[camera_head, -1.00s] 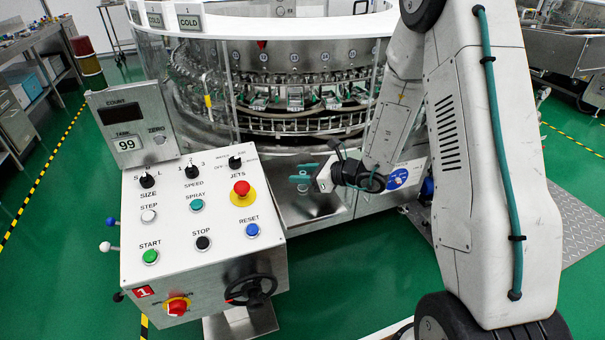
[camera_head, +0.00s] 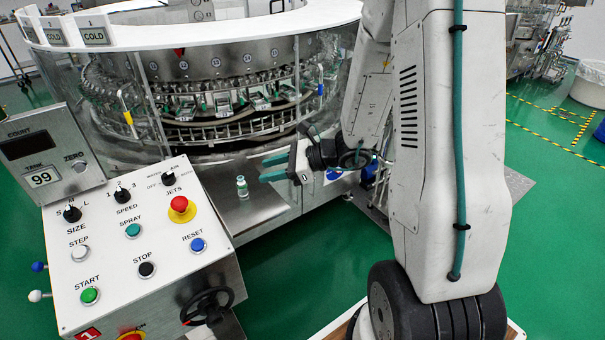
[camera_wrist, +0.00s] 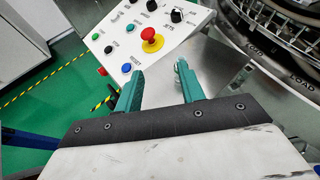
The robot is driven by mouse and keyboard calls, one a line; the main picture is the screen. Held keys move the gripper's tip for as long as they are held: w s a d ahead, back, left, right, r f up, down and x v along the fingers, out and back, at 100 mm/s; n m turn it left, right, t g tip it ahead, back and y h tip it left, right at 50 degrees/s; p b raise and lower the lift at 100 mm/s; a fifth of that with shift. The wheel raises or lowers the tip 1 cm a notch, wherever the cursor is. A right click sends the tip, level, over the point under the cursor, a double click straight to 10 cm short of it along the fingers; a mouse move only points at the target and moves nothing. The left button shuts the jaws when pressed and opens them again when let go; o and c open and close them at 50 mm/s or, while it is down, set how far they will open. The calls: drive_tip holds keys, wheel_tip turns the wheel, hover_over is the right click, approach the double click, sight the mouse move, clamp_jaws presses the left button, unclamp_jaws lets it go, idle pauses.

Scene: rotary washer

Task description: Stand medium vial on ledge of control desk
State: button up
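The medium vial (camera_head: 242,187) is small, with a pale body and a greenish band. It stands upright on a bare steel ledge (camera_head: 262,205) right of the control desk (camera_head: 140,245), in front of the washer. My gripper (camera_head: 274,168) is just right of the vial, its teal fingers pointing left. In the wrist view my gripper (camera_wrist: 160,74) has its fingers apart, with nothing held between them. A small glassy shape by the right fingertip there looks like the vial (camera_wrist: 181,66); whether it touches the finger I cannot tell.
The desk's sloped top carries several buttons, knobs and a red stop button (camera_head: 180,206). A black handwheel (camera_head: 207,306) is on its front. The round washer (camera_head: 215,90) with its rails stands behind the ledge. Green floor (camera_head: 290,255) is open below the ledge.

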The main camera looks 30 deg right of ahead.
drive_tip(key=s+a+r+n+g+h, duration=0.2)
drive_tip(key=s+a+r+n+g, duration=0.75)
drive_tip(key=s+n, duration=0.55)
drive_tip(key=s+d+r+n+t+h, duration=0.2)
drive_tip(key=s+d+r+n+h, duration=0.5)
drive_tip(key=s, duration=0.4)
drive_tip(key=n+h, duration=0.1)
drive_tip(key=n, duration=0.1)
drive_tip(key=shift+s+n+h, duration=0.3)
drive_tip(key=shift+s+h, duration=0.1)
drive_tip(key=shift+r, duration=0.1)
